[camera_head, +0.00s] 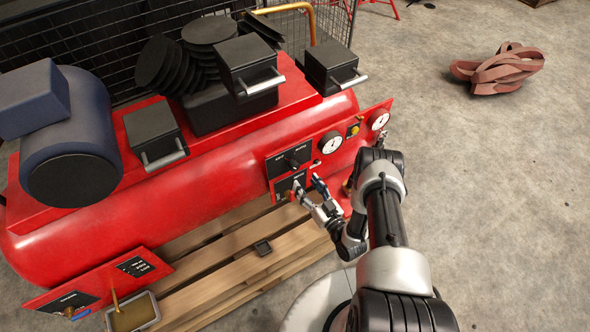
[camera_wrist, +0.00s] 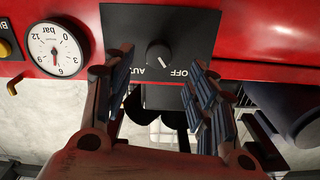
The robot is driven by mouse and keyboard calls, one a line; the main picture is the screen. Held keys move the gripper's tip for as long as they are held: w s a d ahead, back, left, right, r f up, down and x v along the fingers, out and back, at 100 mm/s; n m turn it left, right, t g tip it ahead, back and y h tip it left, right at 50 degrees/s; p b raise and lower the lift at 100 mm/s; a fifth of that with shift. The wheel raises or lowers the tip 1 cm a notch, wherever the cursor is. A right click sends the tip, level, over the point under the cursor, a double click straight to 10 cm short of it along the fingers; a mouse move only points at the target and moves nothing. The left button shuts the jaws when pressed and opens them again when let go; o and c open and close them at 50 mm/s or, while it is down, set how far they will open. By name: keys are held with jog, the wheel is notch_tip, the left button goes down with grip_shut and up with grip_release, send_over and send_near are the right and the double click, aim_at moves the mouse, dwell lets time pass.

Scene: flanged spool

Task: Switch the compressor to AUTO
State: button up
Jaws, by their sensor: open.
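The red compressor (camera_head: 200,165) lies across the left of the head view. Its black switch panel (camera_head: 288,161) carries a dark rotary knob (camera_wrist: 159,54). In the wrist view the panel (camera_wrist: 190,25) appears upside down, with the AUTO lettering partly covered by a finger and OFF to the right. The knob's pale mark seems to point toward OFF. My gripper (camera_head: 308,185) is open just below the knob panel.
Pressure gauges (camera_head: 331,142) and a yellow button (camera_head: 353,130) sit right of the switch panel. A wooden pallet (camera_head: 230,270) lies beneath the compressor. A wire cage (camera_head: 330,25) stands behind. A reddish hose (camera_head: 497,70) lies on otherwise clear concrete at right.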

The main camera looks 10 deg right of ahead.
aim_at(296, 169)
jog(key=b+x, duration=0.2)
jog(key=x, duration=0.6)
jog(key=shift+w, duration=0.35)
jog(key=shift+c, duration=0.4)
jog(key=c, duration=1)
